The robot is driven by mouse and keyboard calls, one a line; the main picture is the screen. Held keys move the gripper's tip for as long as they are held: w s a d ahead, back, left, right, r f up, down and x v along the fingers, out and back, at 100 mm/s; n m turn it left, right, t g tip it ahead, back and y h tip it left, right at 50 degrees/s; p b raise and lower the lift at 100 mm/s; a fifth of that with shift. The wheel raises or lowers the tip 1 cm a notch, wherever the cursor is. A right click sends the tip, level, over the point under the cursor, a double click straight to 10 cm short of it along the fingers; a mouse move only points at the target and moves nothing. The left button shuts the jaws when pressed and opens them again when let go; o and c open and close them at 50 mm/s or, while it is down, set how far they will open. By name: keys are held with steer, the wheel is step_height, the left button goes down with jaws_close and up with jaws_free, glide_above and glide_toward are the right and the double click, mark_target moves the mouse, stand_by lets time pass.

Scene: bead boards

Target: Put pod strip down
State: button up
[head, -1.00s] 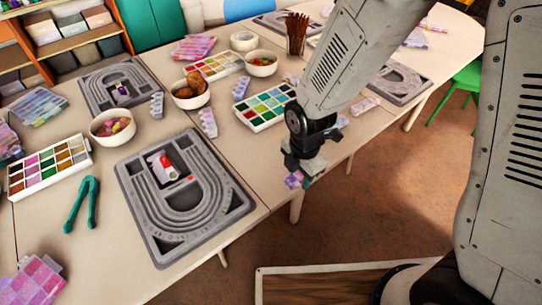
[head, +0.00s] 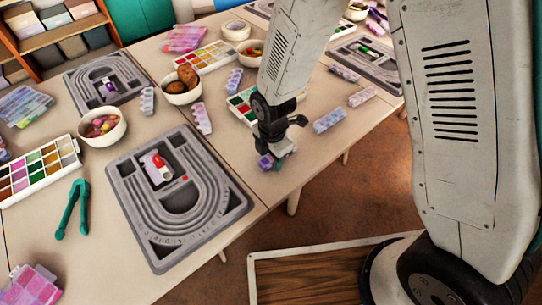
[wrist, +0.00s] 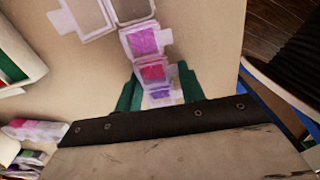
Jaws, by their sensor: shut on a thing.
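My gripper (head: 271,163) is over the near part of the table (head: 232,150), right of the near grey bead board (head: 117,178). In the wrist view its green fingers (wrist: 158,90) are shut on the pod strip (wrist: 152,72), which has pink, red and purple compartments. The strip points away from the gripper, toward the top of the view. In the head view only a small purple end of the strip (head: 266,161) shows below the jaws. Whether it touches the tabletop I cannot tell.
Other pod strips lie on the table, one right of my arm (head: 330,120) and one left of it (head: 202,118). A tray of coloured beads (head: 238,106) is partly behind my arm. Bare tabletop surrounds the gripper; the table's front edge is close.

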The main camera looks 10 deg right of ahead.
steer(key=o, duration=1)
steer(key=shift+f, duration=0.15)
steer(key=shift+c, duration=0.2)
